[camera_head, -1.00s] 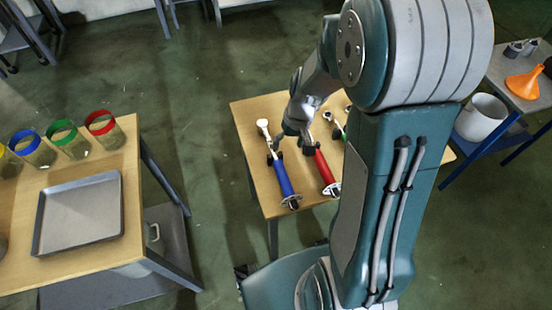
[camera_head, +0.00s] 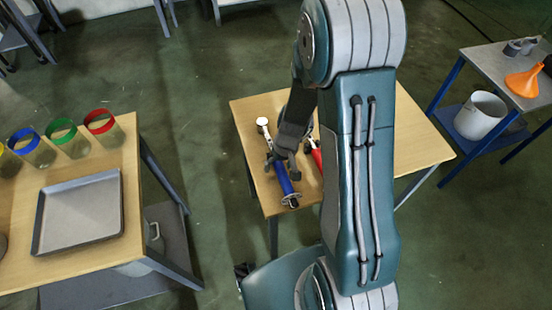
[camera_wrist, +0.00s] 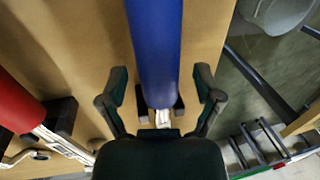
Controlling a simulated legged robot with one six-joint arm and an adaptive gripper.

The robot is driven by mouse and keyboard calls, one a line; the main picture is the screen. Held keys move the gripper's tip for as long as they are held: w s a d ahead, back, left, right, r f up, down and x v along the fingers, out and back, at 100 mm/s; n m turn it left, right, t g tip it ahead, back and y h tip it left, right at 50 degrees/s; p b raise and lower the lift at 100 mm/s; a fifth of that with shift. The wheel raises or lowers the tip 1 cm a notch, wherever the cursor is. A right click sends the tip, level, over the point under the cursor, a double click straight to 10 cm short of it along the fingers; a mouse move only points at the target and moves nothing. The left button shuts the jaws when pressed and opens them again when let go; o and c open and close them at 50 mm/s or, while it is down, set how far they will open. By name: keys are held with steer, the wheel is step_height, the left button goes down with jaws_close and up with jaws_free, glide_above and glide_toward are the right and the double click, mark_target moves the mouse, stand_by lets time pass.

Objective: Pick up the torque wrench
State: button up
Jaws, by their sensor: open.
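A blue-handled wrench-like tool (camera_head: 282,180) lies on a small wooden table, its handle end toward the near edge and a round pale end at the back. In the wrist view its blue handle (camera_wrist: 155,45) runs between the two fingers of my gripper (camera_wrist: 160,97). The gripper is open, with a gap on each side of the handle. In the head view my gripper (camera_head: 286,150) is over the middle of this tool. A red-handled tool (camera_head: 317,158) lies to its right, partly hidden by my arm; its handle (camera_wrist: 14,105) also shows in the wrist view.
Dark rests (camera_wrist: 62,117) hold the tools on the wooden table (camera_head: 420,135). Another table at left bears a metal tray (camera_head: 80,214) and several coloured-rim jars (camera_head: 68,138). A shelf cart at right has an orange funnel (camera_head: 522,82) and a white bucket (camera_head: 480,116).

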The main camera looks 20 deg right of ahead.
jaws_close()
